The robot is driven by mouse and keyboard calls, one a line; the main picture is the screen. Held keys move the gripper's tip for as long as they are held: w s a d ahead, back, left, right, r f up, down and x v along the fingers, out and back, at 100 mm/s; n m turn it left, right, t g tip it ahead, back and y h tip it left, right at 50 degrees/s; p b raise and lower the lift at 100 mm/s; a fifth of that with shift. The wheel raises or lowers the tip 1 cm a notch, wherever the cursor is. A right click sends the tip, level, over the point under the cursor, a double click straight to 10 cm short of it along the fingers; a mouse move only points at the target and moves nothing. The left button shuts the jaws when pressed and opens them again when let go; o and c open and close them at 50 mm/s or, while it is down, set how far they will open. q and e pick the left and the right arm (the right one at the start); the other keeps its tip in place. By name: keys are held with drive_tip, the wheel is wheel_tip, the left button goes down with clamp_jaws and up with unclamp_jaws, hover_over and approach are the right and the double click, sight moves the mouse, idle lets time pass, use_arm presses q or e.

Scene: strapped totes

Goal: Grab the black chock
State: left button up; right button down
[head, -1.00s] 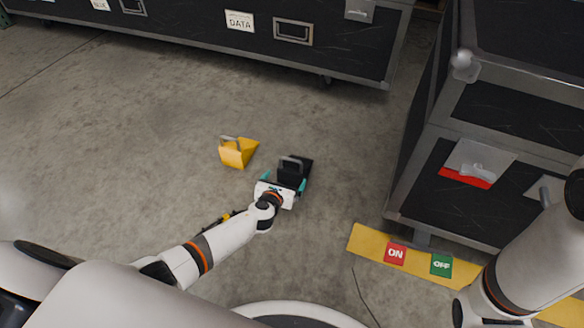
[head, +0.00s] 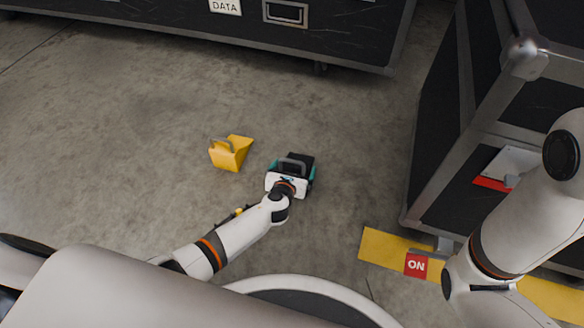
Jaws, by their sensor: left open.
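The black chock (head: 300,161) is on the concrete floor near the middle of the head view, with a grey handle on top. My left gripper (head: 292,172) is over its near side, with its teal fingers open on either side of the chock. The gripper body hides the chock's near part, and I cannot tell whether the fingers touch it. A yellow chock (head: 230,154) with a grey handle stands to the left, apart from the gripper. My right arm comes in at the right edge, but its gripper is not in view.
A long black case (head: 200,30) on casters spans the back. A black case (head: 437,150) with metal edges stands at the right. The floor left of the yellow chock is clear.

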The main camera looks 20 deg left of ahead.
use_arm(q)
drive_tip(key=shift+s, duration=0.1)
drive_tip(key=c, duration=1.5)
drive_tip(key=shift+d+r, duration=0.1)
drive_tip(key=shift+r, duration=0.1)
drive_tip(key=shift+c, duration=0.5)
drive_tip(key=shift+r, duration=0.1)
